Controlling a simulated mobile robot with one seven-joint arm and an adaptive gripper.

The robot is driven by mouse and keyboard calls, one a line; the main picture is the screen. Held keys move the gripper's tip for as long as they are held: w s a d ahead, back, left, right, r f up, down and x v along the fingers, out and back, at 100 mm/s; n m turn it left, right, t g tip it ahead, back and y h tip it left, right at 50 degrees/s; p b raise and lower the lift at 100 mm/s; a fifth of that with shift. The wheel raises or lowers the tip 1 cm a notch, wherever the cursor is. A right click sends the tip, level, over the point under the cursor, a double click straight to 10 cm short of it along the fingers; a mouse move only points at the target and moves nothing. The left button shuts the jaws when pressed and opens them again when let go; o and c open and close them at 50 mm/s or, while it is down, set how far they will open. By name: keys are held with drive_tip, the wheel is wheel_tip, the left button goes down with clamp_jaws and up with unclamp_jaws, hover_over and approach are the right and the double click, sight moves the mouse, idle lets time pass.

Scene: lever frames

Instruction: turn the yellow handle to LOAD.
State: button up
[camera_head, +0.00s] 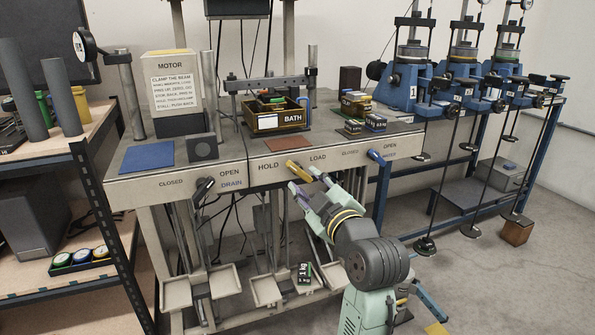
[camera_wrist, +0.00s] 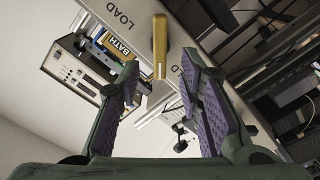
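The yellow handle (camera_head: 298,169) is on the front panel of the bench, between the labels HOLD on its left and LOAD on its right. In the wrist view the handle (camera_wrist: 159,45) is a long bar whose lower end reaches toward the gap between my fingertips. The LOAD label (camera_wrist: 120,13) shows to its left and the partly hidden HOLD label (camera_wrist: 184,82) to its right. My gripper (camera_head: 306,183) is open in front of the handle, with purple pads. In the wrist view my gripper (camera_wrist: 160,88) has visible space between both fingers and the handle.
A dark DRAIN handle (camera_head: 204,187) is on the panel at left, and a blue handle (camera_head: 376,157) is at right near OPEN. The BATH box (camera_head: 279,122) sits on the bench top. Trays (camera_head: 265,290) hang below.

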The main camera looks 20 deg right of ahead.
sight(299, 172)
drive_tip(key=w+p, duration=0.1)
drive_tip(key=w, duration=0.5)
drive_tip(key=shift+w+a, duration=0.1)
drive_tip(key=shift+w, duration=0.2)
clamp_jaws()
